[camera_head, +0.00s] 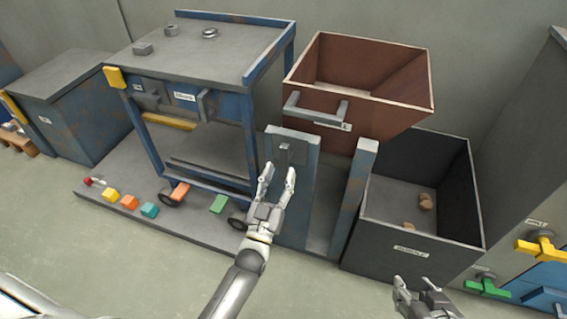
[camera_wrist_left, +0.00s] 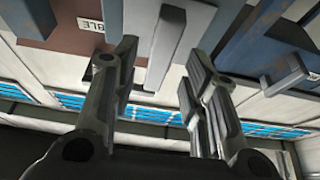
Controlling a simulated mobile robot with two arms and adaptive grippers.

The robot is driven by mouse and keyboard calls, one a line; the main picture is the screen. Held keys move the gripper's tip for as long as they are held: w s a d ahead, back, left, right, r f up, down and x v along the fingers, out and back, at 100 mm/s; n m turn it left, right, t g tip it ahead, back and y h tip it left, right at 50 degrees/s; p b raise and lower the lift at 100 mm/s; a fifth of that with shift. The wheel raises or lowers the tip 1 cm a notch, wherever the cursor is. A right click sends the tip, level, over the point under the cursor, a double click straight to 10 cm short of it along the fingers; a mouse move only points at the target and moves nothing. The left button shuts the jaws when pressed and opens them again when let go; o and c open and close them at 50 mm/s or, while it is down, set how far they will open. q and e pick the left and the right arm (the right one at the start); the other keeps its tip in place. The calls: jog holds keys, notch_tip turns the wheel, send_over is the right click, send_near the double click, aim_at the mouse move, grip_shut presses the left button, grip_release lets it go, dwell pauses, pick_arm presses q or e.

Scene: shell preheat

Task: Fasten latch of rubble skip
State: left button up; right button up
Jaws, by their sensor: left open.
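The brown skip (camera_head: 355,70) sits raised at the back centre, upright, with a grey bar handle and a label on its front. A label ending in "BLE" shows on a brown surface (camera_wrist_left: 62,28) in the left wrist view. Below the skip stands a blue-grey post with a small grey latch lever (camera_head: 287,152). My left gripper (camera_head: 279,177) is open in front of this post, just below the lever. In the left wrist view a grey bar (camera_wrist_left: 165,48) shows beyond and between the open fingers (camera_wrist_left: 158,58); contact cannot be told. My right gripper (camera_head: 415,284) is open and empty, low at the right.
A dark open bin (camera_head: 405,240) with several brown lumps stands right of the posts. A blue-framed grey machine (camera_head: 215,45) stands left, with several coloured blocks on its base. Yellow (camera_head: 540,246) and green (camera_head: 487,286) valve handles are at the far right. The front floor is clear.

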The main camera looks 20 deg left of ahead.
pick_arm(q)
jog(key=v, duration=0.7)
jog(key=shift+s, duration=0.15)
